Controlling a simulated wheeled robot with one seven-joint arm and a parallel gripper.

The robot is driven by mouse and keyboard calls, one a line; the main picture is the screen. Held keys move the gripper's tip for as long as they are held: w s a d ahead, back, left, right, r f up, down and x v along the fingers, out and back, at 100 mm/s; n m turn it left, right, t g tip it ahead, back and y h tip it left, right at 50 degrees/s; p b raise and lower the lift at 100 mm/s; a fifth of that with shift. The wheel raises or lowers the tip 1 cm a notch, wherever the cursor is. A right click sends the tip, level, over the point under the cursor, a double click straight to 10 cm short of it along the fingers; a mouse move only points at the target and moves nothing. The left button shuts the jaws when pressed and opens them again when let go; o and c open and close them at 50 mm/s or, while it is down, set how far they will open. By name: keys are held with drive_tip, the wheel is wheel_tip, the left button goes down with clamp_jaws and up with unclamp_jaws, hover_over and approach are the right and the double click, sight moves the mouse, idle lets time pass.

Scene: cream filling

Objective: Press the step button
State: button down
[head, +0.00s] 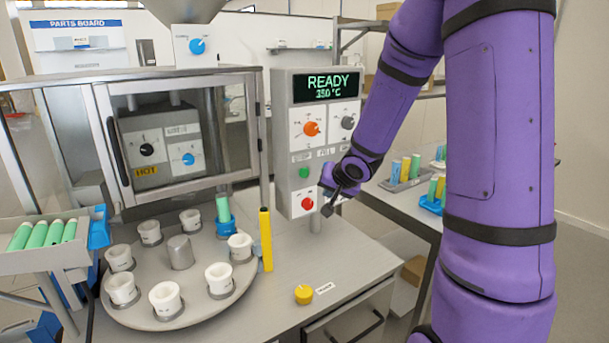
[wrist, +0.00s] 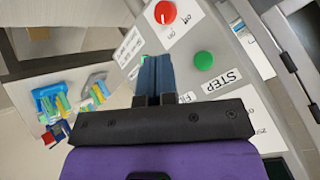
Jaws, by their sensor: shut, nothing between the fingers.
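The step button is a round green button on the grey control panel. It shows in the head view (head: 304,172) and in the wrist view (wrist: 204,60), beside a printed STEP label (wrist: 222,80). My gripper (head: 328,210) is shut and empty in front of the panel's lower right edge, below and right of the green button in the head view. In the wrist view its closed fingers (wrist: 155,62) lie left of the green button and appear apart from it.
A red switch (head: 307,204) sits below the green button. An orange knob (head: 311,129) and the READY display (head: 327,87) are above. A turntable (head: 137,313) with white cups, a yellow post (head: 266,238) and a yellow button (head: 304,294) stand on the counter.

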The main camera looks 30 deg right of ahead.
drive_tip(key=w, duration=0.8)
drive_tip(key=shift+w, duration=0.3)
drive_tip(key=shift+a, duration=0.1)
idle(1.8)
drive_tip(key=shift+w, duration=0.4)
drive_tip(key=shift+w, duration=0.55)
idle(0.8)
drive_tip(key=shift+s, duration=3.5)
